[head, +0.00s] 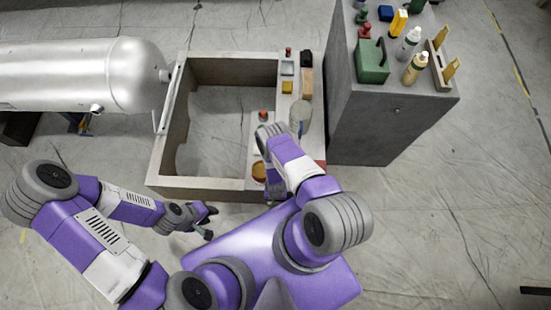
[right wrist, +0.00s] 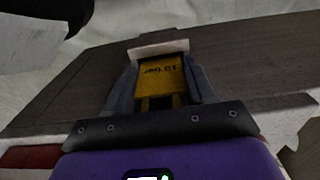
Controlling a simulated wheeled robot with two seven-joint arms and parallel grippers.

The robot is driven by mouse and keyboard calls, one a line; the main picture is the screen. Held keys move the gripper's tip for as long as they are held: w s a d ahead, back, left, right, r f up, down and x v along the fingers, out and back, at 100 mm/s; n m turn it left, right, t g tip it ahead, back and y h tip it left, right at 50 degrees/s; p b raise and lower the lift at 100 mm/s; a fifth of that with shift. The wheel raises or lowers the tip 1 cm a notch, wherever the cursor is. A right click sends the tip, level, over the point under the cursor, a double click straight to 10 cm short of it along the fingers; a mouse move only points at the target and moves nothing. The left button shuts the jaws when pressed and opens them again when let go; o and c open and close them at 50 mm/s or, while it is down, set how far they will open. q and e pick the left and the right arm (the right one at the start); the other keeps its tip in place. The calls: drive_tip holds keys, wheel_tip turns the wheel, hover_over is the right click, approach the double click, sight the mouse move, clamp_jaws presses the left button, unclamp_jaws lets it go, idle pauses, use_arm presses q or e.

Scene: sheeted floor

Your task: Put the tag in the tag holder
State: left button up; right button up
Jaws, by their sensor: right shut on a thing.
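A yellow tag (right wrist: 163,80) with dark "10 bar" lettering, upside down in the right wrist view, sits between the two grey fingers of my right gripper (right wrist: 160,72). The gripper is shut on it. A pale strip (right wrist: 158,48) crosses just beyond the tag; I cannot tell whether it touches. In the head view my right arm hides this gripper over the right ledge of the frame. A pale wooden stand (head: 437,66) with yellow pieces is on the grey cabinet; I cannot tell whether it is the tag holder. My left gripper (head: 210,222) is open and empty before the frame.
The concrete-coloured frame (head: 165,160) has an open middle. Its right ledge carries a yellow block (head: 288,87), a grey cylinder (head: 300,117) and other small items. A silver tank (head: 85,75) lies at left. The grey cabinet (head: 380,125) holds bottles and a green box (head: 372,62).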

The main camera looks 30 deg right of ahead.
drive_tip(key=shift+f, duration=0.65)
drive_tip(key=shift+f, duration=0.15)
drive_tip(key=o, duration=1.1)
